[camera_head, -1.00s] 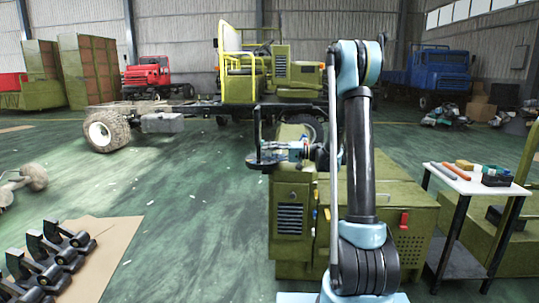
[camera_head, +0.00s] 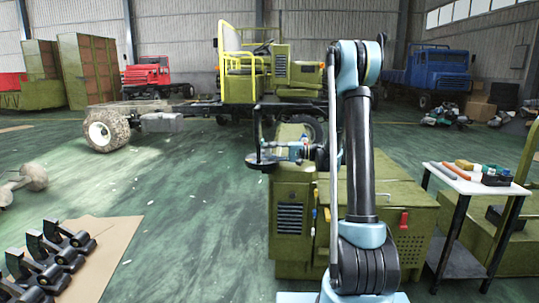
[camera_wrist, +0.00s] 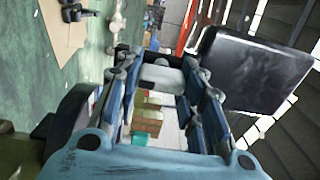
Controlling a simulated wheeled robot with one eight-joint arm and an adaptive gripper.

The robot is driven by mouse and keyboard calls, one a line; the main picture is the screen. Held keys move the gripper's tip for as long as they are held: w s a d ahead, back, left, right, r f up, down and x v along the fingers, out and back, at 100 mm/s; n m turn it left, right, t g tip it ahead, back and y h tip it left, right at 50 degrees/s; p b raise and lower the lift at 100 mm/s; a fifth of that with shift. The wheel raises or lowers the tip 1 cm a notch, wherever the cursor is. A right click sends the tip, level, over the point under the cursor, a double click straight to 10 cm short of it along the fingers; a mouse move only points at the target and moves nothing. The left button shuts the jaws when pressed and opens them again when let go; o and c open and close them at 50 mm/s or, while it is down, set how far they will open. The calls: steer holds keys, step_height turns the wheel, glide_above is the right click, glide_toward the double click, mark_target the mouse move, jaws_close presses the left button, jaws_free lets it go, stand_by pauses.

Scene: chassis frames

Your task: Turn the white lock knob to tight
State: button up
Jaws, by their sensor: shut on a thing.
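In the wrist view, the white lock knob (camera_wrist: 162,76) is a pale cylinder between my two fingers. My gripper (camera_wrist: 158,63) is shut on it, with one finger on each side. Part of the knob is hidden by the fingers, and no tight mark can be read. In the head view, my gripper (camera_head: 287,151) is small and sits at the dark stand above the green cabinet. The knob is too small to make out there.
A dark flat panel (camera_wrist: 255,70) is close beside the right finger in the wrist view. In the head view, a black post (camera_head: 257,125) rises by my gripper over the green cabinet (camera_head: 292,235). A white-topped table (camera_head: 470,182) with tools stands right.

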steer(key=shift+f, duration=0.1)
steer(key=o, duration=1.1)
steer(key=d, duration=1.2)
steer(key=shift+s, duration=0.1)
steer(key=shift+s, duration=0.1)
